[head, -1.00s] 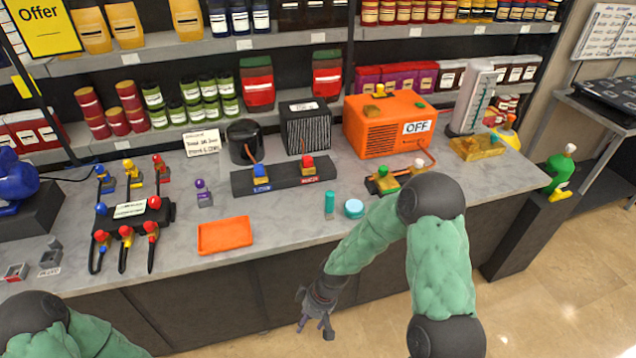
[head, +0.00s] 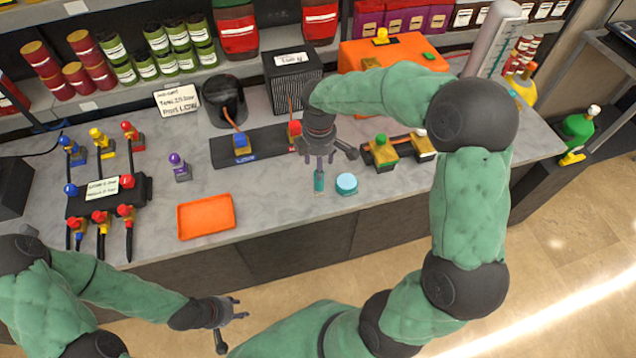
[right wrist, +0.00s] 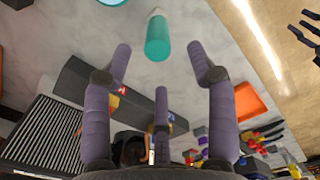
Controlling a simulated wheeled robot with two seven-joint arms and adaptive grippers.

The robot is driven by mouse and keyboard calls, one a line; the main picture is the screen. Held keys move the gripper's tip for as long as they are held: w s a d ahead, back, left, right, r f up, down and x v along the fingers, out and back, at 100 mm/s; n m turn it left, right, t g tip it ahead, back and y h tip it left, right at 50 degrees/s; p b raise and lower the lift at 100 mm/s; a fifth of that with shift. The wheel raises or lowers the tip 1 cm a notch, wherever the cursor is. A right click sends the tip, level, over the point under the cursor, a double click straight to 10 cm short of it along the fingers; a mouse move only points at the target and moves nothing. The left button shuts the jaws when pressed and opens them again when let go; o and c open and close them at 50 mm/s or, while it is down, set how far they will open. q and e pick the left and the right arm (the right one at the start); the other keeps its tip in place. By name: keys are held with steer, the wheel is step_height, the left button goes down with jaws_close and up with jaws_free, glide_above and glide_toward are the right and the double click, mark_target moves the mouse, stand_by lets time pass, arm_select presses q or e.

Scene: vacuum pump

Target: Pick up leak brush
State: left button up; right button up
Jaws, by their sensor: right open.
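The leak brush is the small teal cylinder (head: 319,181) standing on the grey counter near its front edge. In the right wrist view the teal cylinder (right wrist: 157,38) with a pale tip lies ahead, between and beyond the fingertips. My right gripper (head: 322,158) points down just above it, with its fingers spread and empty. In the right wrist view the same gripper (right wrist: 159,66) shows its purple-grey fingers apart. I cannot tell whether they touch the brush. My left gripper (head: 236,309) is open and empty, low in front of the counter.
A round teal tin (head: 346,183) sits close right of the brush. An orange tray (head: 206,217) lies to the left, and a dark rail (head: 226,151) with blue and red valves behind. Counter between tray and brush is clear.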

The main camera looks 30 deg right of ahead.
mark_target(319, 183)
steer(key=f+b, duration=0.1)
steer(key=f, duration=0.3)
steer(key=f+b, duration=0.1)
steer(key=f, duration=0.3)
steer(key=shift+w+d+f, duration=0.1)
steer(key=shift+w+f, duration=0.1)
steer(key=shift+f, duration=0.2)
jaws_close()
